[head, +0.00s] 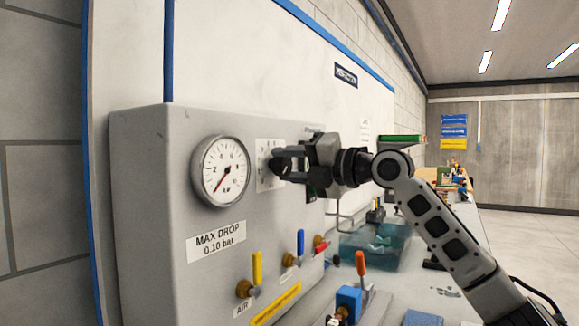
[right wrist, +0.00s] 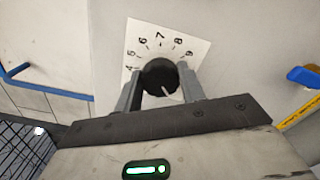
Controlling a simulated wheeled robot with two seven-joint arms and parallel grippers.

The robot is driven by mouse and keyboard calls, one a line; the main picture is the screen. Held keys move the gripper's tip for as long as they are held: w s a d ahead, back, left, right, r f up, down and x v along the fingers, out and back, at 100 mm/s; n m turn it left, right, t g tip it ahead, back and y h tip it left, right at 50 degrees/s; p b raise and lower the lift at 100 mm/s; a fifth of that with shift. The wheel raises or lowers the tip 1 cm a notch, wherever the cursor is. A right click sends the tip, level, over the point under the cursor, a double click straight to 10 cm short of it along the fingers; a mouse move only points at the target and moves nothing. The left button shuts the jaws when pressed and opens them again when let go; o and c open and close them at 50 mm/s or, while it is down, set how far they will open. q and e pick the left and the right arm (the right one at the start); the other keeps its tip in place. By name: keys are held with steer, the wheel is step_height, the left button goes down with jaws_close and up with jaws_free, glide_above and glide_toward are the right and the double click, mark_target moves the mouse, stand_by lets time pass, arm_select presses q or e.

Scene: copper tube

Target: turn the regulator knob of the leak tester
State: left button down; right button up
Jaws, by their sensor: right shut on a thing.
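The leak tester (head: 150,200) is a grey box at the left of the head view, with a round pressure gauge (head: 226,171) on its front. The regulator knob (right wrist: 159,77) is black with a white pointer mark, on a white numbered dial plate (right wrist: 187,41). In the right wrist view the pointer is towards the lower right of the knob. My right gripper (right wrist: 161,92) is shut on the knob, with one finger on each side. In the head view my right gripper (head: 276,165) reaches the dial plate from the right and hides most of the knob. My left gripper is not in view.
A clear bluish tank (head: 370,250) stands on the bench to the right. An orange-handled tool (head: 361,264) stands upright in front.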

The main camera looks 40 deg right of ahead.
stand_by(0.6)
steer(key=o, duration=1)
steer(key=shift+c, duration=0.2)
steer(key=shift+s+d+f+b, duration=0.1)
steer(key=shift+s+f+b, duration=0.05)
steer(key=shift+s+b, duration=0.15)
steer(key=b+v, duration=0.1)
steer(key=v, duration=0.1)
steer(key=b+v, duration=0.2)
steer(key=shift+s+f+b, duration=0.1)
steer(key=shift+f+b, duration=0.15)
steer(key=shift+b, duration=0.05)
steer(key=b, duration=0.4)
glide_toward(288, 169)
steer(key=v, duration=0.6)
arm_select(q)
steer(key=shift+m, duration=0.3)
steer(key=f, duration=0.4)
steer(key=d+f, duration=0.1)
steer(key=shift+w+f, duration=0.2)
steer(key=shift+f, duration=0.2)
arm_select(e)
steer(key=shift+s+r, duration=0.15)
steer(key=shift+r, duration=0.35)
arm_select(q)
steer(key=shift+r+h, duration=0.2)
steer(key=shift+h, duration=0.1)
